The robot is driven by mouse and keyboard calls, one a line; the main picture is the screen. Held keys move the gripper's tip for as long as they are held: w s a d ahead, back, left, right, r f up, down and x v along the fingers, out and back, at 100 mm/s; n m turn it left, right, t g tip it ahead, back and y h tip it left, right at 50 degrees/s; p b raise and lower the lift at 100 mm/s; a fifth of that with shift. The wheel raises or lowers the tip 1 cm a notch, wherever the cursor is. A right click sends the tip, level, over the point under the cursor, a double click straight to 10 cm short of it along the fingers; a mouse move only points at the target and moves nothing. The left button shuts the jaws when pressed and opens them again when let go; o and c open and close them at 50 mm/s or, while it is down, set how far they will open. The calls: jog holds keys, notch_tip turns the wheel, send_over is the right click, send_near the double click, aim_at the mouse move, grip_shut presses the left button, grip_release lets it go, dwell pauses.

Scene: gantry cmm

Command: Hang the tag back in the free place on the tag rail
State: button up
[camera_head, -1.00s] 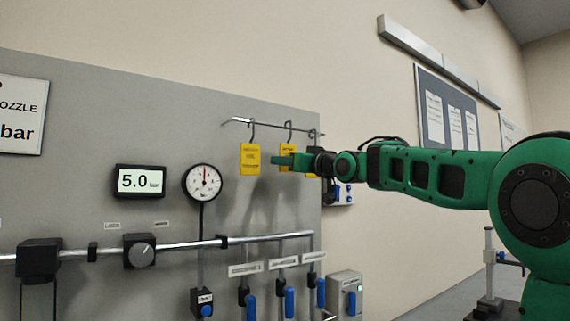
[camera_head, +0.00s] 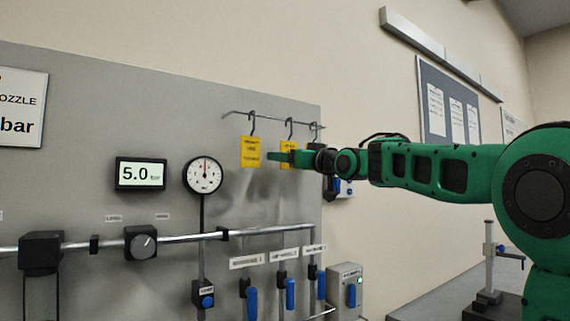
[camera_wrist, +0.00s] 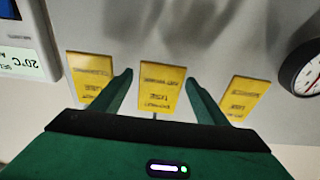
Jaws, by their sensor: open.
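The tag rail (camera_head: 270,116) is a thin metal bar high on the grey panel. Three yellow tags hang in a row below it on dark hooks. The left tag (camera_head: 250,152) is in full view; the middle tag (camera_head: 288,147) is partly covered by my gripper (camera_head: 281,157), and the right one is mostly hidden behind it. In the wrist view, my gripper (camera_wrist: 158,80) is open, with the middle tag (camera_wrist: 161,86) between its green fingers and no clear contact. The other tags stand outside the fingers, at left (camera_wrist: 90,72) and right (camera_wrist: 242,97).
A round gauge (camera_head: 203,175) and a 5.0 bar display (camera_head: 140,174) are left of the tags. A horizontal pipe (camera_head: 185,238) and blue-handled valves (camera_head: 291,293) lie below.

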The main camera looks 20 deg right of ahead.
jog(key=v, duration=1.1)
jog(key=s+d+f+m+g+h, duration=0.2)
jog(key=s+d+f+g, duration=0.15)
jog(key=f, duration=0.75)
jog(key=s+d+f+m+g+h, duration=0.25)
jog(key=s+d+f, duration=0.2)
jog(key=f, duration=0.65)
jog(key=s+d+f+m+g+h, duration=0.1)
jog(key=s+d+f+g+h, duration=0.2)
jog(key=f, duration=0.7)
jog(key=s+f+m+g, duration=0.1)
jog(key=s+f+g, duration=0.2)
jog(key=s+f, duration=0.3)
jog(key=s+f+m+g+y, duration=0.1)
jog(key=s+f+m+g, duration=0.1)
jog(key=s+f, duration=0.5)
jog(key=s+f+m+g, duration=0.1)
jog(key=s+f+g, duration=0.3)
jog(key=s, duration=1.2)
notch_tip(320, 180, down, 3)
jog(key=shift+d+f+g+y, duration=0.1)
jog(key=shift+d+g+y, duration=0.25)
jog(key=shift+d+g, duration=0.1)
jog(key=shift+m, duration=0.25)
jog(key=shift+w+f, duration=0.2)
jog(key=shift+w, duration=0.3)
